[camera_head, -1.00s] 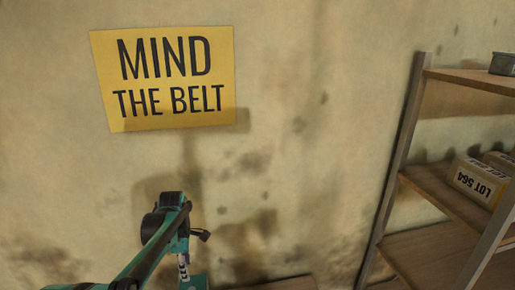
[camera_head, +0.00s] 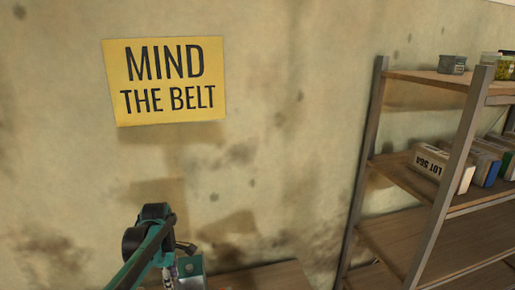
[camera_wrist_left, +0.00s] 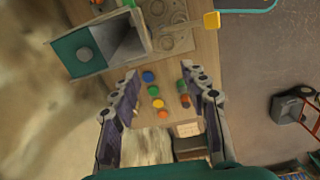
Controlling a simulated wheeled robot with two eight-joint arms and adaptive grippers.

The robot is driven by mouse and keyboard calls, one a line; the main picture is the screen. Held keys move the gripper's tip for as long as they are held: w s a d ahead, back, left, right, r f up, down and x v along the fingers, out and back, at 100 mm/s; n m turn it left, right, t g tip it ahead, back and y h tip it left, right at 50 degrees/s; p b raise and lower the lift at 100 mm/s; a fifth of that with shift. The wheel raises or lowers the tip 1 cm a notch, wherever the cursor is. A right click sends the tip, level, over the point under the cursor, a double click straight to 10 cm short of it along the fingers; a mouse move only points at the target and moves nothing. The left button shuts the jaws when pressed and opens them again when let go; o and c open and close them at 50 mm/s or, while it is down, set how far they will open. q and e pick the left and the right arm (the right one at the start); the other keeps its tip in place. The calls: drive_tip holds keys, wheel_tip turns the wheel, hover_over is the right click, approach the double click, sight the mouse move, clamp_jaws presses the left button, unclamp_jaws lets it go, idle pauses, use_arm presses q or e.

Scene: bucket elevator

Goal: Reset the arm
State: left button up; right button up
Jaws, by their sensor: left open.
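My left arm (camera_head: 150,240) shows at the bottom of the head view, in front of the stained wall. Its gripper cannot be made out there. In the left wrist view my left gripper (camera_wrist_left: 163,95) is open, with its two fingers wide apart and nothing between them. Beyond the fingers is a wooden surface (camera_wrist_left: 203,50) with several small coloured round pieces (camera_wrist_left: 153,90). My right gripper is in neither view.
A wooden shelf unit (camera_head: 420,185) with boxes and tins stands at the right. A yellow "MIND THE BELT" sign (camera_head: 165,82) is on the wall. The wrist view shows a teal open-topped box (camera_wrist_left: 78,52), a yellow block (camera_wrist_left: 211,20) and grey floor (camera_wrist_left: 255,70).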

use_arm(q)
drive_tip(key=s+d+f+m+t+b, duration=0.3)
drive_tip(key=s+d+f+m+b, duration=0.1)
drive_tip(key=s+f+m+b, duration=0.5)
drive_tip(key=s+d+f+m+t+b, duration=0.3)
drive_tip(key=s+d+f+m+b, duration=0.1)
drive_tip(key=s+f+m+b, duration=0.5)
drive_tip(key=shift+s+m+t+b, duration=0.4)
drive_tip(key=shift+s+m+b, duration=0.45)
drive_tip(key=shift+s, duration=0.25)
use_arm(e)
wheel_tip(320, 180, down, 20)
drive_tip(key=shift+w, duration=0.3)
